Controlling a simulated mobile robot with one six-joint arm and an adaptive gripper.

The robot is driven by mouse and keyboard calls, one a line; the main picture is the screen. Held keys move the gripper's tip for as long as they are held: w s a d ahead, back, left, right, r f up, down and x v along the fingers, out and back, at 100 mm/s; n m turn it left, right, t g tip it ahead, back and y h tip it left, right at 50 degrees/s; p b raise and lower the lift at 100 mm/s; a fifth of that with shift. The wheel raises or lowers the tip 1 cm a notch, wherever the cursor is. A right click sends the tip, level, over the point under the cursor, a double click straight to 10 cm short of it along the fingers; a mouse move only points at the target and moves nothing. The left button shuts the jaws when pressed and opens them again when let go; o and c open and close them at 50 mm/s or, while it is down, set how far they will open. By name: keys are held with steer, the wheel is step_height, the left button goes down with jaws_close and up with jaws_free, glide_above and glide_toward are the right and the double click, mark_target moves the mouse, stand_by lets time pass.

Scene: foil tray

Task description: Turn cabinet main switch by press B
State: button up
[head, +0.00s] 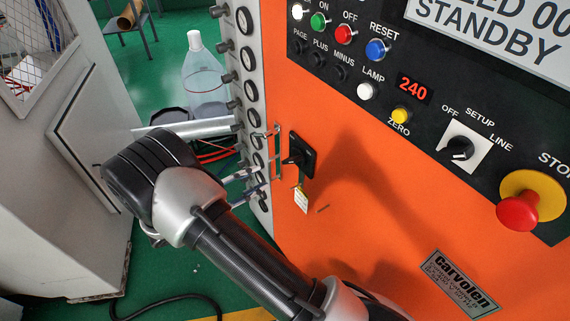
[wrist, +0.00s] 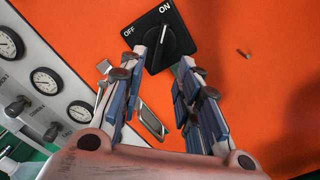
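The cabinet main switch (head: 301,154) is a black square plate with a dark knob on the orange cabinet front. In the wrist view the switch (wrist: 171,36) shows OFF at the left and ON at the upper right. Its knob bar runs roughly up and down in that picture; I cannot tell its exact setting. My gripper (wrist: 163,60) is open, with one fingertip on each side of the knob's lower end and nothing held. Contact is not clear. In the head view my gripper (head: 271,157) reaches in from the left, close to the switch.
Round gauges (head: 247,57) line the grey side panel. A control panel with buttons and a red stop knob (head: 518,212) is at the upper right. A grey cabinet (head: 75,190) stands left.

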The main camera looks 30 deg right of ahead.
mark_target(288, 162)
steer(key=d, duration=0.3)
steer(key=w+d+b, duration=0.1)
steer(key=d, duration=0.6)
steer(key=shift+w+d, duration=0.15)
steer(key=shift+d, duration=0.25)
steer(key=shift+c, duration=0.5)
jaws_close()
